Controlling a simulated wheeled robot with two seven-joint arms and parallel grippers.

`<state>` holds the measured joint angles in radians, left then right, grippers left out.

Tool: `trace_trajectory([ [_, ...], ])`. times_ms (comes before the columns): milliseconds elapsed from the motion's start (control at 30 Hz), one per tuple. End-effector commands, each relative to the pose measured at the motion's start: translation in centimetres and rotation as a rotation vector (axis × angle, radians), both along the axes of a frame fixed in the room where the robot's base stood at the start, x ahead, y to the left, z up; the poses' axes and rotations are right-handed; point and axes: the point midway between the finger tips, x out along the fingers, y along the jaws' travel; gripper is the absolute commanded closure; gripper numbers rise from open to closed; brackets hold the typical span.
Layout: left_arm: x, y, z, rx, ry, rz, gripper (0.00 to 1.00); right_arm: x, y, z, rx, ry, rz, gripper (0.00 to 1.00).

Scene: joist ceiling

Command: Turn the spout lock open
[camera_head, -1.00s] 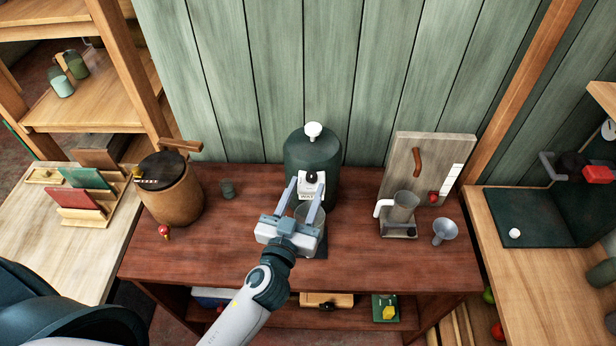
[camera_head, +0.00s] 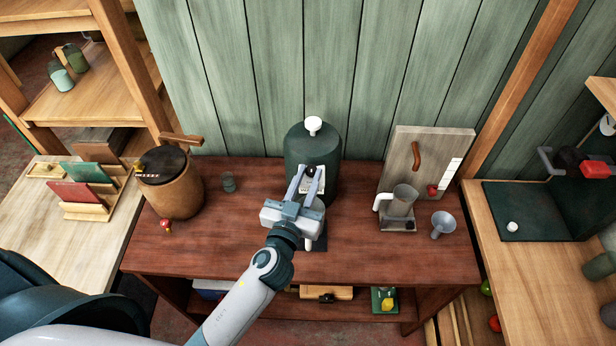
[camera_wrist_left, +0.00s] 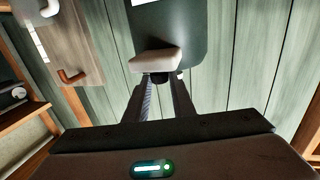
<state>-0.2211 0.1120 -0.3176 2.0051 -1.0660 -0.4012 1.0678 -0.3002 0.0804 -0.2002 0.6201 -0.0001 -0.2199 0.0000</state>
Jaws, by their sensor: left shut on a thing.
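A dark green dispenser (camera_head: 312,148) with a white knob on top stands upright at the back of the red-brown table. It also shows in the left wrist view (camera_wrist_left: 178,28). A pale spout block (camera_wrist_left: 157,62) sticks out from its front. My right gripper is not in view.
A brown lidded barrel (camera_head: 171,187) and a small dark cup (camera_head: 229,182) stand to the left. A grey jug with a white handle (camera_head: 403,202), a funnel (camera_head: 443,223) and an upright board (camera_head: 428,160) stand to the right. The table's front is mostly bare.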

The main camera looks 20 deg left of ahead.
Motion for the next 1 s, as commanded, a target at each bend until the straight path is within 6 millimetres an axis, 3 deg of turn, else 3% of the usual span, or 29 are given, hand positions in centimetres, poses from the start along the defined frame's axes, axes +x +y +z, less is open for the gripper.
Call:
trace_trajectory([
  [467, 0.1, 0.6, 0.0, 0.005, -0.001, -0.155, 1.00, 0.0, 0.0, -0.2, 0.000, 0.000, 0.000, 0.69],
  [1000, 0.6, 1.9, 0.0, 0.009, 0.000, -0.579, 1.00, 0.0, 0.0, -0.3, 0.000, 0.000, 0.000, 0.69],
])
